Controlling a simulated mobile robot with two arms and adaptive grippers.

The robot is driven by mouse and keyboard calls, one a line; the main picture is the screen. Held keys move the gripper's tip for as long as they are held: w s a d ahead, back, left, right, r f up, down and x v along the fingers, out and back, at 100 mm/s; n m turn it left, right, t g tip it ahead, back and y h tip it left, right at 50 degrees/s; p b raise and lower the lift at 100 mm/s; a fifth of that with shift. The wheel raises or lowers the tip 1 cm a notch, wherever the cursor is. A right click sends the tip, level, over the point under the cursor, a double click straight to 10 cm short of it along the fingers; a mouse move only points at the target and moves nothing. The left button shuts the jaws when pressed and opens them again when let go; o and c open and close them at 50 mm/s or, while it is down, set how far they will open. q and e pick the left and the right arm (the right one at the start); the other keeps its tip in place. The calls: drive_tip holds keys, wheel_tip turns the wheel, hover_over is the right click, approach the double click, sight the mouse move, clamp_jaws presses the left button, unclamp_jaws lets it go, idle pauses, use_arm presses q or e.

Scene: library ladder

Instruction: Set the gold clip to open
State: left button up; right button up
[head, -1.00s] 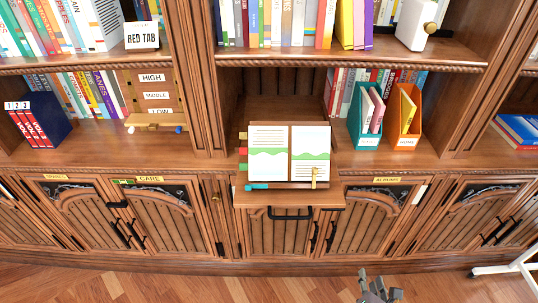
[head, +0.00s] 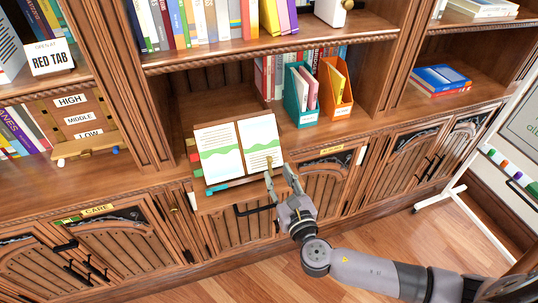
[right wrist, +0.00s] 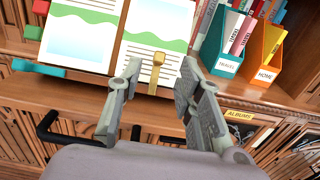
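The gold clip (right wrist: 157,68) stands at the lower edge of the open book's right page, between my right gripper's fingers as the right wrist view looks past them. In the head view the clip (head: 269,161) shows small, close by the fingertips. The open book (head: 219,150) leans on a stand on the pulled-out shelf. My right gripper (head: 279,172) is open, in front of the book's lower right corner; its fingers (right wrist: 156,75) are apart and empty. I cannot tell whether they touch the clip. My left gripper is not in view.
Colored tabs (right wrist: 40,68) stick out at the book's left. A teal TRAVEL box (head: 301,96) and an orange HOME box (head: 335,92) stand to the right. A black handle (head: 252,209) is below the shelf. A whiteboard stand (head: 450,190) is at far right.

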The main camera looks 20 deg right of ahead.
sight(270, 159)
drive_tip(key=w+p, duration=0.1)
drive_tip(key=w, duration=0.6)
drive_tip(key=shift+w+a, duration=0.1)
drive_tip(key=shift+w, duration=0.15)
drive_tip(key=shift+c, duration=0.3)
clamp_jaws()
